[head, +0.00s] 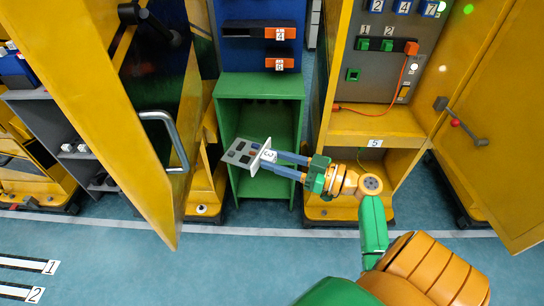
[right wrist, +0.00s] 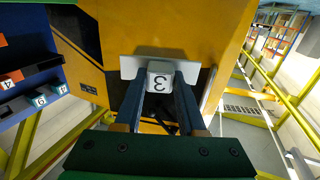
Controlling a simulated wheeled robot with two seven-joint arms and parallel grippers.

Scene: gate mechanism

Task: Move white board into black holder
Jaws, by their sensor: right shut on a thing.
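My right gripper (head: 273,160) is shut on this block and holds the board in the air. Black holders (head: 245,31) with orange ends are on the blue panel above the green cabinet. I cannot tell which one the task means. My left gripper is not in view.
The open green cabinet (head: 258,88) stands behind the board. A yellow door (head: 95,95) with a grey handle (head: 165,118) stands open at left. A grey control panel (head: 385,60) with an orange cable is at right, beside another open yellow door (head: 500,130). The floor in front is clear.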

